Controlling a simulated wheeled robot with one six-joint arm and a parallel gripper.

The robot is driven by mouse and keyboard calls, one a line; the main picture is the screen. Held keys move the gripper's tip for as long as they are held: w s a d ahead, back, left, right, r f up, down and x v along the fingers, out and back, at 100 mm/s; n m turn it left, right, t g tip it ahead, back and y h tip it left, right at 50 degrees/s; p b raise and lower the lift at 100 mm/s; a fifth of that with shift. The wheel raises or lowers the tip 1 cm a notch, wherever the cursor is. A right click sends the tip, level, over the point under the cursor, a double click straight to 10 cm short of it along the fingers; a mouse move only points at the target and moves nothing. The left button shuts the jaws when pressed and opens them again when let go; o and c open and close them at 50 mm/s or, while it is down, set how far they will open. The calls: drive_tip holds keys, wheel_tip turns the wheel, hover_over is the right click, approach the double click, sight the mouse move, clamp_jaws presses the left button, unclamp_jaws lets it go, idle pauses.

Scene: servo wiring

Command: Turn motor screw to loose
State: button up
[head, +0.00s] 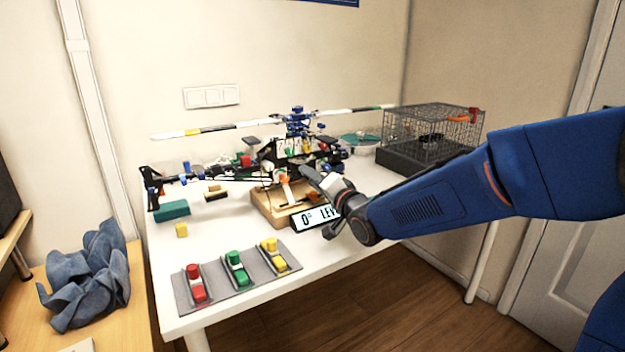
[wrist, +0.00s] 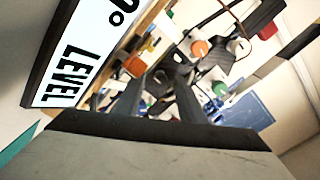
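A model helicopter (head: 298,150) stands on the white table, above a wooden tray-like base (head: 262,204). My gripper (head: 312,180) reaches in from the right, close to the helicopter's lower front. In the wrist view, its two dark fingers (wrist: 160,85) stand apart with a gap between them, and I see nothing clearly held. An orange round knob (wrist: 200,48) shows just beyond the fingertips; an orange part also shows beside the gripper in the head view (head: 284,179). I cannot tell for certain which part is the motor screw. Contact is not visible.
A display reading "0° LEVEL" (wrist: 75,70) sits close beside the gripper; its front shows in the head view (head: 319,216). A grey mat (head: 215,290) holds red, green and yellow switches. A wire cage (head: 432,128) stands at the back right. A blue cloth (head: 90,278) lies left.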

clamp_jaws()
drive_tip(key=shift+n, duration=0.3)
drive_tip(key=n, duration=0.3)
drive_tip(key=shift+n, duration=0.3)
drive_tip(key=n, duration=0.3)
drive_tip(key=shift+n, duration=0.3)
drive_tip(key=n, duration=0.4)
drive_tip(key=shift+n, duration=2)
